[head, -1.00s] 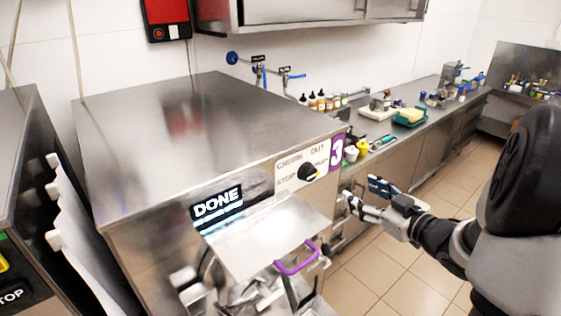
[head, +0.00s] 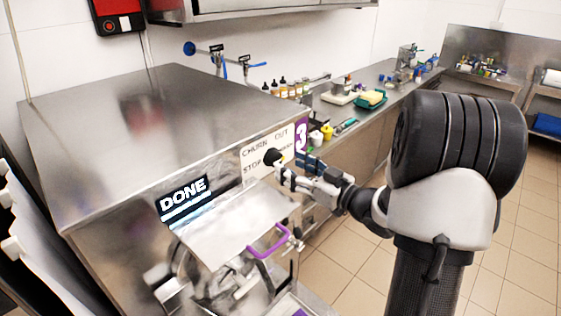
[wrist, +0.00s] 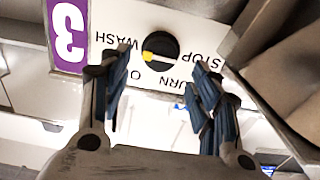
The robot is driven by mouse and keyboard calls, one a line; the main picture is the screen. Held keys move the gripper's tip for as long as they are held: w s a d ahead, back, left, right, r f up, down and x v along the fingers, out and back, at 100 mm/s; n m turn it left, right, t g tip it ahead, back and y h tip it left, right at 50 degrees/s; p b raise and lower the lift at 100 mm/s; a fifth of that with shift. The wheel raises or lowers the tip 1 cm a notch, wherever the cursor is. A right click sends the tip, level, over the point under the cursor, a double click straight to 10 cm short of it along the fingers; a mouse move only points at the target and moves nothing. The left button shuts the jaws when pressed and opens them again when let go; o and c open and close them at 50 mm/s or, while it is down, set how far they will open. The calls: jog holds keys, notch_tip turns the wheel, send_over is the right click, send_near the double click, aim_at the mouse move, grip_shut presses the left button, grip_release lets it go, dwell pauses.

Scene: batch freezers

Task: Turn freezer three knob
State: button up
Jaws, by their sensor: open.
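The knob (head: 272,157) is a round black dial on the white label panel of freezer three, left of the purple "3" tag (head: 302,136). In the wrist view the panel appears upside down, and the knob (wrist: 162,46) has a yellow mark at its lower left. I cannot tell exactly which word it points to. My gripper (head: 287,167) is open, just in front of the panel by the knob. In the wrist view its fingers (wrist: 158,65) stand apart, left and right of the knob; nothing is between them. Contact with the knob cannot be told.
Freezer three's display (head: 186,199) reads DONE. Below it are a steel chute and a purple handle (head: 268,243) close under my gripper. The counter (head: 375,112) at the back holds bottles and a green tray (head: 371,99). The tiled floor at right is clear.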

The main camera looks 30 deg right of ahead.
aim_at(278, 159)
jog(key=x, duration=0.5)
jog(key=c, duration=1)
